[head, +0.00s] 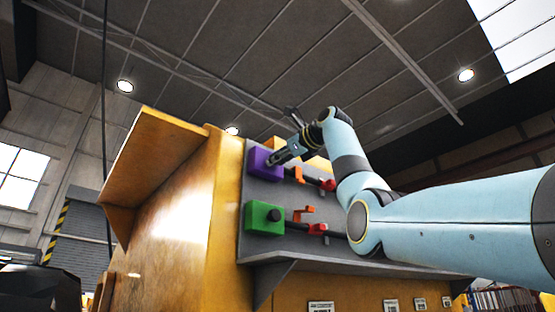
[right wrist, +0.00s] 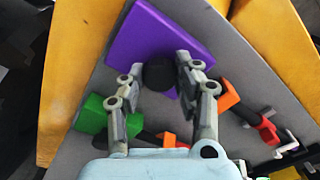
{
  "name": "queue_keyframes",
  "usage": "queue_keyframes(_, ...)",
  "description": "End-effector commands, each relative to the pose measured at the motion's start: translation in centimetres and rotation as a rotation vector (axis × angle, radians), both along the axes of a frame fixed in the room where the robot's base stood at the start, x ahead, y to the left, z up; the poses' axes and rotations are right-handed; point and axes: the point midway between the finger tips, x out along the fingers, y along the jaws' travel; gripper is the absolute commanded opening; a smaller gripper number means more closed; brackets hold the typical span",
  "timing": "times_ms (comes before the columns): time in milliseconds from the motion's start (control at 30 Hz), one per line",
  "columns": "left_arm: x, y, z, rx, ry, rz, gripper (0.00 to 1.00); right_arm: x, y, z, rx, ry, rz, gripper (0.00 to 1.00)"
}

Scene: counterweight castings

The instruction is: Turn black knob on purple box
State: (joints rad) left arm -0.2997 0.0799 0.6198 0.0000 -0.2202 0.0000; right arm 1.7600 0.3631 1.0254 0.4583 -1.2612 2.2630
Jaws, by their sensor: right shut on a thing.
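The purple box (head: 259,160) is mounted on the upper left of a grey panel (head: 254,258). The purple box (right wrist: 145,38) also fills the upper middle of the right wrist view. Its black knob (right wrist: 158,77) sits between the two fingers of my right gripper (right wrist: 159,72); in the head view the fingers hide it. My right gripper (head: 275,158) reaches the box's face from the right and is shut on the knob. My left gripper is not in view.
A green box (head: 263,218) with its own black knob sits below the purple one. Orange brackets (head: 303,210) and red pieces (head: 318,229) on dark bars are beside it. A yellow cabinet side (head: 225,190) stands left of the panel.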

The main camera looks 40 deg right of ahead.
Motion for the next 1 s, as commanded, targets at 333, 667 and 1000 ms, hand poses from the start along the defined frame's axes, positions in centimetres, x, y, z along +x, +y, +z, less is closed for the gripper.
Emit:
queue_keyframes(333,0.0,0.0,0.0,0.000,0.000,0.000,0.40,0.1,0.0,-0.2,0.000,0.006,0.001,0.53)
queue_keyframes(667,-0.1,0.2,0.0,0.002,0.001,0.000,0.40,-0.2,-0.1,-0.1,-0.001,0.001,-0.001,0.55)
queue_keyframes(1000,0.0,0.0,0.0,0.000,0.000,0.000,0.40,-6.2,-0.6,-0.1,-0.005,-0.001,-0.004,0.55)
